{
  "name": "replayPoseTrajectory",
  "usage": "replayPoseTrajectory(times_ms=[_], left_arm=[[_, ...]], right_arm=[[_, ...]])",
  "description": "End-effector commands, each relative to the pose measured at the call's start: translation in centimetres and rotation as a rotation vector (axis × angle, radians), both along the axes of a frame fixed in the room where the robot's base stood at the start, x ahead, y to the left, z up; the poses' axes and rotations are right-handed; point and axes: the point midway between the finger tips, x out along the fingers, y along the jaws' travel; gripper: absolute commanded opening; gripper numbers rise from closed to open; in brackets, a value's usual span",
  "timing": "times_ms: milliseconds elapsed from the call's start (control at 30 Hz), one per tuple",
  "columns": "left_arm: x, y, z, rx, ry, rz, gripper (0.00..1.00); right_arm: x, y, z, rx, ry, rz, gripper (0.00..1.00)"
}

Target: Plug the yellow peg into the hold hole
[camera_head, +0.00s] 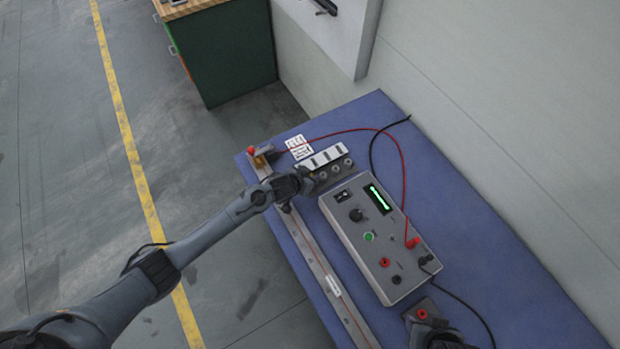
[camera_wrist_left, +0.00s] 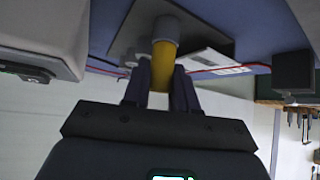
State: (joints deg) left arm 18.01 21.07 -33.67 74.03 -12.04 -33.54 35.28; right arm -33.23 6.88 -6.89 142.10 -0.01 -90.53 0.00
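The yellow peg (camera_wrist_left: 163,66) stands between the two fingers of my left gripper (camera_wrist_left: 161,90) in the left wrist view. The fingers appear to touch it on both sides. The peg's far end meets a grey round collar (camera_wrist_left: 164,27) over a dark plate (camera_wrist_left: 205,35); I cannot tell whether the collar is part of the peg or a socket. In the head view my left gripper (camera_head: 308,183) is at the left end of a block with several round grey posts (camera_head: 335,169), and it hides the peg. I cannot identify the hold hole.
A grey control box (camera_head: 378,235) with a green display, knobs and cables sits on the blue table (camera_head: 480,245). A metal rail (camera_head: 318,265) runs along the left edge. A red-topped clamp (camera_head: 257,158) stands at its far end. A dark arm part (camera_head: 435,336) is at the bottom.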

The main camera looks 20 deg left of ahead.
Motion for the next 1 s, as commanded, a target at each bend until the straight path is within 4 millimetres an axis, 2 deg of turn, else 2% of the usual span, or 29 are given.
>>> replayPoseTrajectory(times_ms=[33, 133, 567, 733, 867, 1000], left_arm=[[0.0, 0.0, 0.0, 0.0, 0.0, 0.0, 0.14], [0.0, 0.0, 0.0, 0.0, 0.0, 0.0, 0.0], [0.0, 0.0, 0.6, 0.0, -0.001, 0.0, 0.0], [0.0, 0.1, 2.1, -0.001, -0.002, 0.0, 0.0], [0.1, 0.0, 4.1, -0.002, -0.004, -0.001, 0.0], [-0.6, -2.4, 5.4, -0.004, -0.002, -0.002, 0.0]], right_arm=[[0.0, 0.0, 0.0, 0.0, 0.0, 0.0, 0.43], [0.0, 0.0, 0.0, 0.0, 0.001, 0.0, 0.43], [0.0, 0.0, 0.0, 0.0, 0.001, 0.0, 0.43], [0.0, 0.0, -0.1, 0.0, 0.001, 0.0, 0.43], [0.0, 0.0, -0.1, 0.0, 0.001, 0.0, 0.43], [0.0, 0.0, -0.5, 0.0, 0.001, 0.001, 0.43]])
